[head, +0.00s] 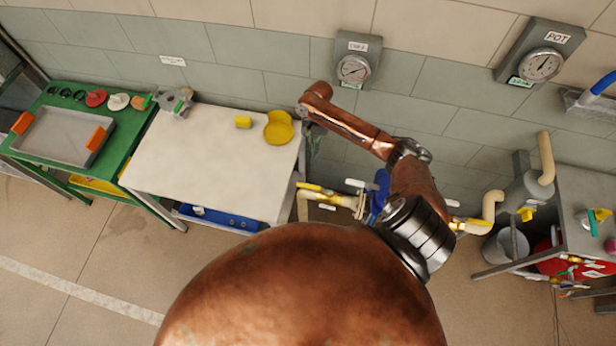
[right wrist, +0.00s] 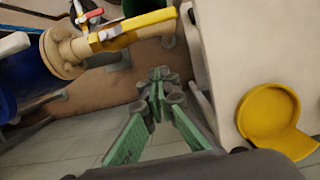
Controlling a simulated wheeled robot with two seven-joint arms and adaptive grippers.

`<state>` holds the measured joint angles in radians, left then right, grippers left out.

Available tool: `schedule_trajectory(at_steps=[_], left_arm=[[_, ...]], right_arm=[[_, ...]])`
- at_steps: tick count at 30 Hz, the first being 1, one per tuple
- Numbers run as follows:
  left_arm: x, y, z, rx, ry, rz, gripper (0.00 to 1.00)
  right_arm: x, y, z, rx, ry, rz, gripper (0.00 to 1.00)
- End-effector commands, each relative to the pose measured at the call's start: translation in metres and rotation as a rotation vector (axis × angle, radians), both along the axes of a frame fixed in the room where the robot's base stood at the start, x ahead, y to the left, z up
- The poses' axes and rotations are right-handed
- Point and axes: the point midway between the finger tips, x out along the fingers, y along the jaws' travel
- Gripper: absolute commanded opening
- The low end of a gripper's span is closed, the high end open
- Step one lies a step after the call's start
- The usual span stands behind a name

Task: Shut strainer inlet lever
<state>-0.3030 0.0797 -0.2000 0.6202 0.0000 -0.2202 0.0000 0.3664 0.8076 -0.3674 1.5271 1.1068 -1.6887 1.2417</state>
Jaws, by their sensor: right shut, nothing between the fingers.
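A yellow lever (head: 318,188) sits on the cream pipe (head: 335,200) left of the blue strainer body (head: 378,192). It lies roughly along the pipe. In the right wrist view the yellow lever (right wrist: 135,27) crosses the upper middle, beside a cream flange (right wrist: 65,50). My right gripper (head: 314,148) hangs past the white table's right edge, partly hard to make out. Its green fingers (right wrist: 156,88) are shut and empty, apart from the lever, which appears beyond their tips. A second yellow lever (head: 474,222) is on the pipe right of the strainer. My left gripper is out of view.
The dish also shows in the right wrist view (right wrist: 268,112). Gauges (head: 353,68) are on the wall behind. A metal bench (head: 570,190) stands right.

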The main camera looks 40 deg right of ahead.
Motion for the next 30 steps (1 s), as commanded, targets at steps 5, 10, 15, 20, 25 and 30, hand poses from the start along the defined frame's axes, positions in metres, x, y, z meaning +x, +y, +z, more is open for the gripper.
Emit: schedule_trajectory(at_steps=[5,10,15,20,25,30], left_arm=[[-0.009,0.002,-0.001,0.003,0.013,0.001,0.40],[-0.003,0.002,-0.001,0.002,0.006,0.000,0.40],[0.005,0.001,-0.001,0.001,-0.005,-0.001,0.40],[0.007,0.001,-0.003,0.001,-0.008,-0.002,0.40],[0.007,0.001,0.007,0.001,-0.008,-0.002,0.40],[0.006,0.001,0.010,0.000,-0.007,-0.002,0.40]], right_arm=[[-0.001,0.002,-0.005,0.001,0.001,0.000,0.00],[-0.005,0.007,-0.028,0.001,0.003,0.000,0.00],[-0.009,0.014,-0.062,0.001,0.003,0.001,0.00],[-0.014,0.020,-0.094,0.001,0.003,0.001,0.00],[-0.028,0.038,-0.095,0.002,0.000,0.005,0.00],[-0.037,0.049,-0.096,-0.001,-0.001,0.004,0.00]])
